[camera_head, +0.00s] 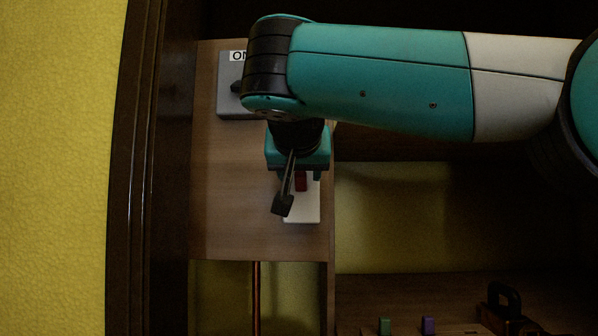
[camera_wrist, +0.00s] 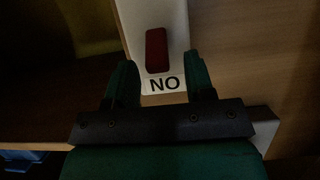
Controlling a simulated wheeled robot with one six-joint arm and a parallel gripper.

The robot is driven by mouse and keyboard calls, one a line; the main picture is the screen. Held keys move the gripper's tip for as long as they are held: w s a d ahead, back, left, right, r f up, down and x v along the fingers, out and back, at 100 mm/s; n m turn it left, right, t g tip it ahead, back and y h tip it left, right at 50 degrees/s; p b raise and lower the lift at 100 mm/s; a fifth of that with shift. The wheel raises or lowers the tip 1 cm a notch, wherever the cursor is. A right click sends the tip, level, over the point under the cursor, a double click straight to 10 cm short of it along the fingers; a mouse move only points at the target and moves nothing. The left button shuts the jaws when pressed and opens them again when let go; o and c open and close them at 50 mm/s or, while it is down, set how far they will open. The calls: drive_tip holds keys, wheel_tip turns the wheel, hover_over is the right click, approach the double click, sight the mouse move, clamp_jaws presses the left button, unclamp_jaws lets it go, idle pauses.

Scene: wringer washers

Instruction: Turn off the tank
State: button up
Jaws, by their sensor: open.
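A white switch plate (camera_head: 301,212) with a small red switch (camera_head: 301,181) is mounted on a wooden panel, partly covered by my gripper in the head view. In the wrist view the red switch (camera_wrist: 156,50) stands on the white plate (camera_wrist: 172,14), above a label (camera_wrist: 164,85) that reads "NO" in this picture. My gripper (camera_wrist: 160,78) is open and empty. Its two green fingers are spread to either side of the label, just short of the red switch in the picture. Whether they touch the plate cannot be told. No tank is identifiable.
Below right, a wooden surface (camera_head: 360,295) carries a green block (camera_head: 384,326), a purple block (camera_head: 428,325) and a dark handled object (camera_head: 505,312).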

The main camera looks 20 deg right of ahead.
sight(301, 187)
drive_tip(key=shift+d, duration=0.1)
clamp_jaws()
drive_tip(key=shift+f, duration=0.15)
